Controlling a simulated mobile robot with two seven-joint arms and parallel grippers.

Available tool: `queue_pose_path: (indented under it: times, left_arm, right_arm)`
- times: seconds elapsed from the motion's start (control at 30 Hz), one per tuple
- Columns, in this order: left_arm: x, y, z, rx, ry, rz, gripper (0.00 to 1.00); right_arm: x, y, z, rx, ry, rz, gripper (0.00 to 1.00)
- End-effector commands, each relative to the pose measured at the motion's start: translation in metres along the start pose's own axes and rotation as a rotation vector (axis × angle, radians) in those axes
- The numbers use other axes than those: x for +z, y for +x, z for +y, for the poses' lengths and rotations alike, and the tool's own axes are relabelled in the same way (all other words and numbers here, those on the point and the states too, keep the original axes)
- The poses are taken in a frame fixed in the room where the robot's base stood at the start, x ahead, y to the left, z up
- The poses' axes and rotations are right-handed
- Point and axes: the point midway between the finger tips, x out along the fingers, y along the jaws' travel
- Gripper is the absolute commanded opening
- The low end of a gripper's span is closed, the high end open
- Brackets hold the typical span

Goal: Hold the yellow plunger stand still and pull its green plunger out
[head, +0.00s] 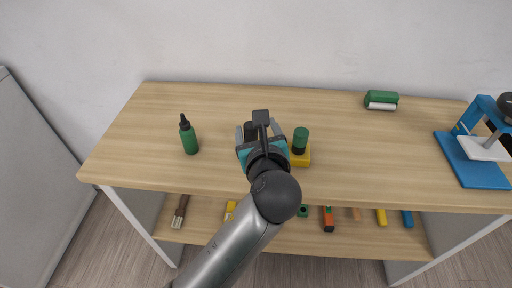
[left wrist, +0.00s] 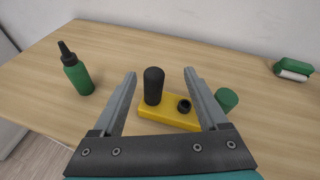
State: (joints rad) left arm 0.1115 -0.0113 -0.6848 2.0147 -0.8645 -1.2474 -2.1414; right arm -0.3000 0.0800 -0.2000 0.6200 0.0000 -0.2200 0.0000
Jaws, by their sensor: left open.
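The yellow plunger stand (left wrist: 165,122) lies on the bench top; its right end also shows in the head view (head: 304,160). A black upright post (left wrist: 153,88) rises from its left part, with a short black ring (left wrist: 184,105) beside it. The green plunger (head: 301,135), dark below its green top, stands at the right end; in the left wrist view its green top (left wrist: 228,98) is partly behind a finger. My left gripper (head: 257,127) is open above the stand. In the left wrist view its fingertips (left wrist: 160,73) are either side of the post, apart from it. My right gripper is not in view.
A green bottle (head: 188,137) with a black nozzle stands to the left. A green and white roller-like object (head: 381,100) lies at the back right. A blue stand (head: 480,160) is at the right edge. Several tools lie on the lower shelf (head: 270,238). A wall closes the back.

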Motion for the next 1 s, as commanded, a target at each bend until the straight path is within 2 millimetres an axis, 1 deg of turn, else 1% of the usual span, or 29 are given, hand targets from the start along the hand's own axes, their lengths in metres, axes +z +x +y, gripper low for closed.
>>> queue_pose_path:
  times: [0.03, 0.1, 0.2, 0.27, 0.37, 0.47, 0.8, 1.0]
  left_arm:
    - [-0.01, -0.007, 0.003, 0.012, 0.043, 0.02, 0.76]
    - [-0.018, -0.015, 0.007, 0.022, 0.098, 0.039, 0.76]
    - [-0.027, -0.022, 0.01, 0.028, 0.147, 0.055, 0.76]
    - [-0.029, -0.023, 0.011, 0.029, 0.163, 0.061, 0.76]
    - [-0.031, -0.019, 0.012, 0.031, 0.175, 0.064, 0.76]
    - [-0.032, -0.008, 0.012, 0.031, 0.177, 0.063, 0.76]
    - [-0.035, 0.051, 0.013, 0.03, 0.174, 0.064, 0.76]
    - [-0.037, 0.078, 0.014, 0.03, 0.172, 0.064, 0.76]
  right_arm:
    - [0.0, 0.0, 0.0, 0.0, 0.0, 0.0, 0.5]
    - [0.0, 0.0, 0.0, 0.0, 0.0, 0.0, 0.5]
    - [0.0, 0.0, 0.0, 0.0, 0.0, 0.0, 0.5]
    - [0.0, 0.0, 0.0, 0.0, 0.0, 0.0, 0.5]
    - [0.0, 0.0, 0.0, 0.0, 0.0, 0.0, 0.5]
    - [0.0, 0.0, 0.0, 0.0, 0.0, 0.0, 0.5]
    - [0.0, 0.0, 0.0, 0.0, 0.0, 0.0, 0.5]
    - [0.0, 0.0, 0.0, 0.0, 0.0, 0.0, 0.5]
